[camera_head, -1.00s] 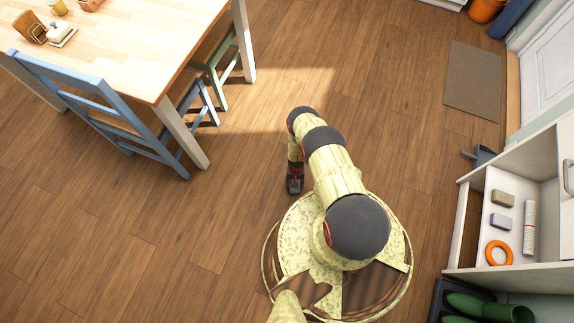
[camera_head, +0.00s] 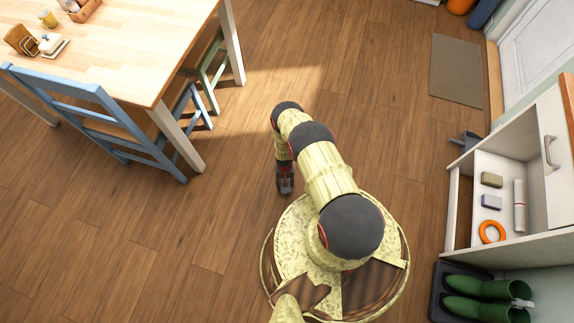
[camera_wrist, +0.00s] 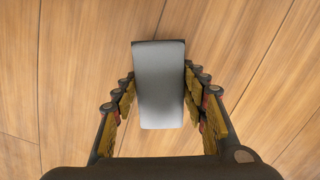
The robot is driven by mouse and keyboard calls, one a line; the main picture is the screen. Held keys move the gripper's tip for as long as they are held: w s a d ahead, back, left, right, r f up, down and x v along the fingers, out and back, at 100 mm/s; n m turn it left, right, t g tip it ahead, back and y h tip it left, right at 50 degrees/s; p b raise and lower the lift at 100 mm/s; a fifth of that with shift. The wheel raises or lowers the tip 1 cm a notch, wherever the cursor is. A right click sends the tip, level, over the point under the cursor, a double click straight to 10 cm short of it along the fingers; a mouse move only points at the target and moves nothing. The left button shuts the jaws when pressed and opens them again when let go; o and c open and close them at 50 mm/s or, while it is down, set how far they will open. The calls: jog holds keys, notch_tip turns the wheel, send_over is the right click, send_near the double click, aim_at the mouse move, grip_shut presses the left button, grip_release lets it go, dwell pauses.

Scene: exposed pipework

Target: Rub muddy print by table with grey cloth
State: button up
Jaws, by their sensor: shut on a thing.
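The grey cloth (camera_wrist: 161,85) looks like a folded, pale grey block in the wrist view. My gripper (camera_wrist: 160,100) is shut on it, with a finger on either side. In the head view my gripper (camera_head: 284,185) points down towards the floor just beyond my base; the cloth cannot be made out there. The wooden table (camera_head: 125,55) with white legs stands at the upper left, apart from my gripper. I see no muddy print on the visible floor in either view; my arm and base hide part of it.
A blue chair (camera_head: 100,125) and a green chair (camera_head: 208,80) stand at the table. A white shelf unit (camera_head: 515,250) with an orange ring (camera_head: 491,232) is at the right, above green boots (camera_head: 480,300). A doormat (camera_head: 457,70) lies at the upper right. The middle floor is clear.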

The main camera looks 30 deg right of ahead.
jog(key=shift+s+r+p, duration=0.1)
jog(key=shift+r+p, duration=0.4)
jog(key=shift+r, duration=1.1)
